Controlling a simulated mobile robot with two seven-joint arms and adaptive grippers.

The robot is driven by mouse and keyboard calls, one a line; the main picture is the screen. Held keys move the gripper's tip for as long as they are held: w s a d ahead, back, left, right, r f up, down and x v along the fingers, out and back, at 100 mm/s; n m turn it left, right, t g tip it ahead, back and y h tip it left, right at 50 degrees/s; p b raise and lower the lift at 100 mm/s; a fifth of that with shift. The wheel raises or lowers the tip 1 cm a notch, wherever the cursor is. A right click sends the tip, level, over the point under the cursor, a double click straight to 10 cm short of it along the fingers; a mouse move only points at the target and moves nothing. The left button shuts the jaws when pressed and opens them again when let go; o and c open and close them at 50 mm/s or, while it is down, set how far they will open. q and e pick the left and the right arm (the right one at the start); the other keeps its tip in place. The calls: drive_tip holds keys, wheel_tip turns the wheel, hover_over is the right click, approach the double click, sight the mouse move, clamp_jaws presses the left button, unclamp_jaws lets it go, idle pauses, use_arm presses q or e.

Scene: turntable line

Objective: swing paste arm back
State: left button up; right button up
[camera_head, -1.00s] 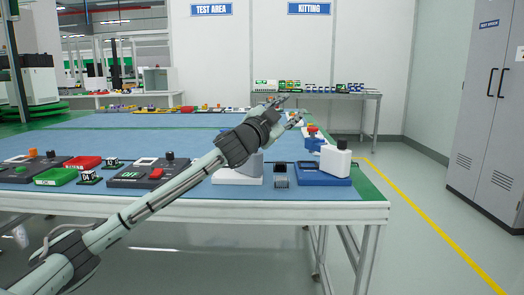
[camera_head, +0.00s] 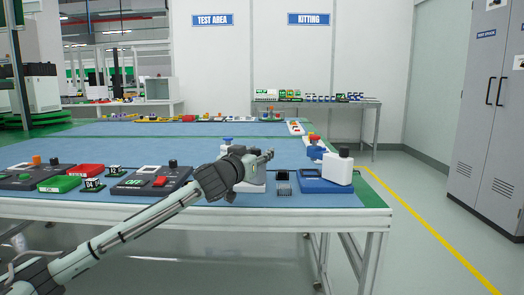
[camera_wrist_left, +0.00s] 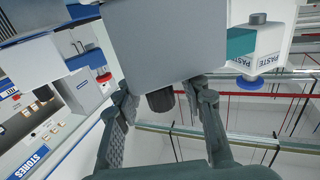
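My left gripper (camera_head: 268,156) reaches in from the left over the table's front right, in front of a white paste machine (camera_head: 254,187) and partly hiding it. A blue knob (camera_head: 227,140) shows above the gripper. In the left wrist view the fingers (camera_wrist_left: 162,92) stand apart. A plain grey block (camera_wrist_left: 165,40) with a short dark cylinder (camera_wrist_left: 160,101) is just ahead of the fingertips. I cannot tell whether they touch it. A white box marked PASTE (camera_wrist_left: 270,50) with a blue knob (camera_wrist_left: 248,82) is at right. My right gripper is out of view.
Right of the gripper are a small grey holder (camera_head: 283,187) and a blue-based station (camera_head: 312,184) with a white, black-capped block (camera_head: 339,167). A red knob (camera_head: 314,137) stands behind. Control boxes and green and red trays (camera_head: 60,184) lie left.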

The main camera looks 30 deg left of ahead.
use_arm(q)
drive_tip(key=shift+w+a, duration=0.2)
drive_tip(key=shift+w, duration=0.85)
clamp_jaws()
